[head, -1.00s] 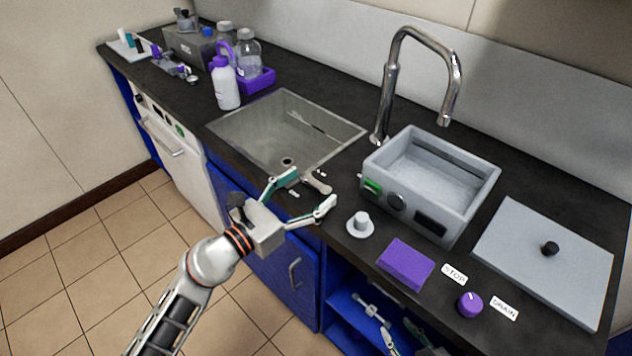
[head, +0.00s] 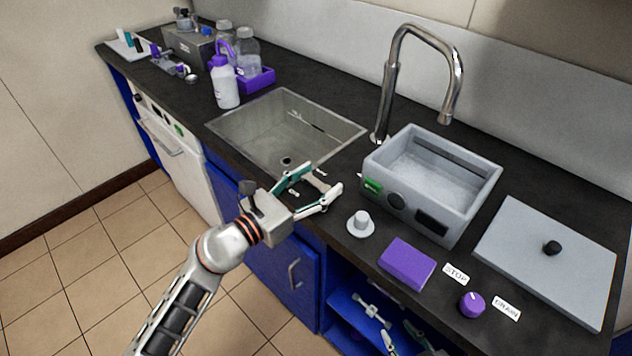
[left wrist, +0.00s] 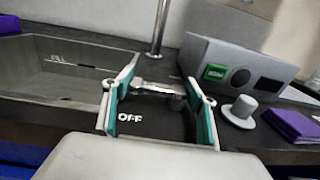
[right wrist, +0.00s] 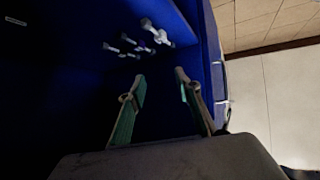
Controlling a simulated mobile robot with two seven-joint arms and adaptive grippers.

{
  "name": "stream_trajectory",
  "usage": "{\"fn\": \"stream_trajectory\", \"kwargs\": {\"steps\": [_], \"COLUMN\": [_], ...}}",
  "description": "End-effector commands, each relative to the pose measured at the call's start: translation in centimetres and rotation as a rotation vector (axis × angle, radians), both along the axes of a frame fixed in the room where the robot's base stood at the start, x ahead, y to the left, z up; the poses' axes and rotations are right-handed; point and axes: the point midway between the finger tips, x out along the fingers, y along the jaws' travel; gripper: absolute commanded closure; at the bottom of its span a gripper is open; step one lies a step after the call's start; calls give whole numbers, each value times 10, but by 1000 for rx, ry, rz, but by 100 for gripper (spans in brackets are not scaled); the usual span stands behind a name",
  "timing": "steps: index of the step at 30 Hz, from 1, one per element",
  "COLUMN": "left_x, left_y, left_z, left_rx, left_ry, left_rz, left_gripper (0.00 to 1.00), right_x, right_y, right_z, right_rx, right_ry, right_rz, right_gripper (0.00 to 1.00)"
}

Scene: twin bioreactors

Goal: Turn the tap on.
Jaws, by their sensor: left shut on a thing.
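The tap is a tall curved chrome spout (head: 388,90) behind the sink's right end. Its small metal lever (head: 317,182) stands on the counter at the sink's front right corner; in the left wrist view the lever (left wrist: 152,90) lies crosswise between my fingers, above a white OFF label (left wrist: 131,118). My left gripper (head: 323,178) is shut on the lever, one finger at each side. My right gripper (right wrist: 160,85) is open and empty, low in front of the blue shelf. No water shows at the spout.
The sink (head: 262,130) looks empty. A grey water bath (head: 455,205), a white knob (head: 361,223), a purple block (head: 406,263) and a grey lid (head: 540,275) occupy the right counter. Metal clamps (right wrist: 155,32) lie on the shelf.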

Motion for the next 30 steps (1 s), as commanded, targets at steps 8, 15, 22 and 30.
{"fn": "stream_trajectory", "kwargs": {"steps": [8,15,22,30], "left_x": [6,6,6,6], "left_y": [-2,-4,-4,-4], "left_z": [-5,-1,4,4], "left_rx": [3,1,2,2], "left_ry": [-7,-8,-13,-11], "left_rz": [-143,-225,-236,-236], "left_gripper": [81,81,81,26], "right_x": [-2,4,6,3], "right_y": [-8,-13,-13,-12], "right_z": [-30,-36,-32,-33], "right_rx": [-32,-53,-54,-52], "right_ry": [10,3,-4,1], "right_rz": [3,4,6,6], "right_gripper": [67,67,67,67]}}
